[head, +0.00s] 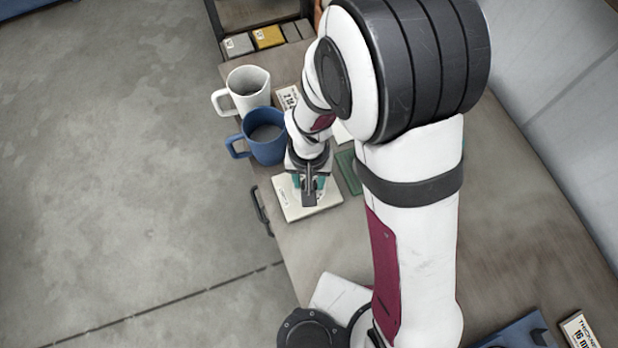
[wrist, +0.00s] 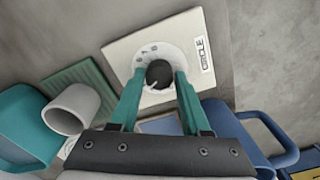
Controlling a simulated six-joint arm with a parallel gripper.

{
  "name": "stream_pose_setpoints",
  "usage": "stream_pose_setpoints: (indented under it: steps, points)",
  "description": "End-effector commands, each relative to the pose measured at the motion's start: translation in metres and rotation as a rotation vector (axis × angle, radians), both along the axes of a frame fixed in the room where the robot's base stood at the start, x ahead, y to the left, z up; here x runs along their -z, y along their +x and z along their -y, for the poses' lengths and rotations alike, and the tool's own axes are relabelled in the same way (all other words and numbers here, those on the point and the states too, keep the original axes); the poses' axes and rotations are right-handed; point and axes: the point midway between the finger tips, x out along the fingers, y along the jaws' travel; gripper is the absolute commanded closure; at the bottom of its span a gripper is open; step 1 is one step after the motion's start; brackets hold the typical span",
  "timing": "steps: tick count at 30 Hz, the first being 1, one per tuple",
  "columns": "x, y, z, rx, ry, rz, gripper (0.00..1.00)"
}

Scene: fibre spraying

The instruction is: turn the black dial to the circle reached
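The black dial (wrist: 159,74) sits on a white numbered disc on a pale square plate (wrist: 118,46). The plate carries a label reading CIRCLE (wrist: 203,55). Numerals near 6, 7 and 8 show above the dial, and a white mark on the knob points to the lower left. My gripper (wrist: 160,73) is open, with one teal fingertip on each side of the dial and a small gap on both sides. In the head view the plate (head: 291,208) lies on the bench under my gripper (head: 309,190), which hides the dial there.
A small pale cup (wrist: 72,108) shows at left in the wrist view. A thickness card (head: 577,330) lies at the bench's lower right.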

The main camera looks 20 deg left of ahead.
Motion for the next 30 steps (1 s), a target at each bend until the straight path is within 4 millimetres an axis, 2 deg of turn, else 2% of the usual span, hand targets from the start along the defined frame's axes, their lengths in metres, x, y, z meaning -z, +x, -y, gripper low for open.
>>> stream_pose_setpoints:
  steps: [1,3,4,14,17,24,27,30]
  points:
    - [0.000,0.000,0.000,0.000,0.000,-0.001,0.43]
    - [0.000,-0.001,0.001,0.001,-0.002,-0.002,0.30]
    - [0.000,-0.001,0.001,0.001,-0.002,-0.003,0.29]
    - [-0.005,-0.001,0.001,0.001,-0.002,-0.003,0.29]
    - [-0.022,-0.001,0.000,0.002,0.000,-0.001,0.29]
    - [-0.098,0.000,0.000,0.001,0.003,0.002,0.29]
    - [-0.125,0.000,0.000,0.001,0.002,0.002,0.29]
    - [-0.144,-0.001,0.001,0.001,0.000,0.000,0.29]
